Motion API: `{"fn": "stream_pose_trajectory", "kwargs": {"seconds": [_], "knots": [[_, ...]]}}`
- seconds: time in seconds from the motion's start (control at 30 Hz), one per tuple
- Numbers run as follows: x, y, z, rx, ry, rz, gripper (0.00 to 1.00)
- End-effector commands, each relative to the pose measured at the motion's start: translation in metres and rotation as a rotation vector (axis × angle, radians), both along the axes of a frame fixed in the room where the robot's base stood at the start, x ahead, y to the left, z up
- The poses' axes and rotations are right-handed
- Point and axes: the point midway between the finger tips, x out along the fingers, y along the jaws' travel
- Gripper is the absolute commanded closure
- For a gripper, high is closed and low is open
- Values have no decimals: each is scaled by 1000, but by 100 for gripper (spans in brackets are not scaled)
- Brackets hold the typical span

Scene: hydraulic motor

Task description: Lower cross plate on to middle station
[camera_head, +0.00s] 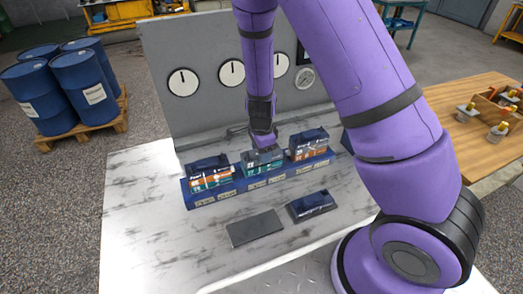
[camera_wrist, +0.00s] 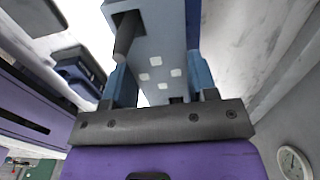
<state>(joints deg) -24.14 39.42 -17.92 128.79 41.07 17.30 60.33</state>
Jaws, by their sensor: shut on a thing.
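My gripper (camera_head: 263,145) points down over the middle station (camera_head: 264,168) of the blue three-station base. It is shut on a grey plate-like part (camera_head: 256,157), which I take to be the cross plate. In the wrist view the two blue fingers flank this grey part (camera_wrist: 160,50), which shows pale squares and a dark peg beside a recess. The plate is at the top of the middle stack; I cannot tell whether it touches what is below. The left station (camera_head: 210,176) and right station (camera_head: 309,147) hold stacks with coloured labels and dark blue tops.
A dark flat plate (camera_head: 255,228) and a dark blue tray (camera_head: 312,205) lie on the marbled bench (camera_head: 150,245) in front of the base. A grey panel with dials (camera_head: 183,82) stands behind. The bench's front left is clear.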

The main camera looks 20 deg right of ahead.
Motion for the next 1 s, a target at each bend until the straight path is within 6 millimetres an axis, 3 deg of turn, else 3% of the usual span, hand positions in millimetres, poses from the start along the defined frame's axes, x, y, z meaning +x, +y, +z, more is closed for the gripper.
{"fn": "stream_pose_trajectory", "kwargs": {"seconds": [0.7, 0.73, 0.8, 0.83, 1.0], "knots": [[0, 0, -9, 0, -1, -1, 90], [0, 0, -8, 0, -2, -1, 40], [0, 0, -8, 0, -2, 0, 24], [0, 0, -8, 0, -1, 0, 17], [0, 0, -9, 0, -1, 0, 17]]}}
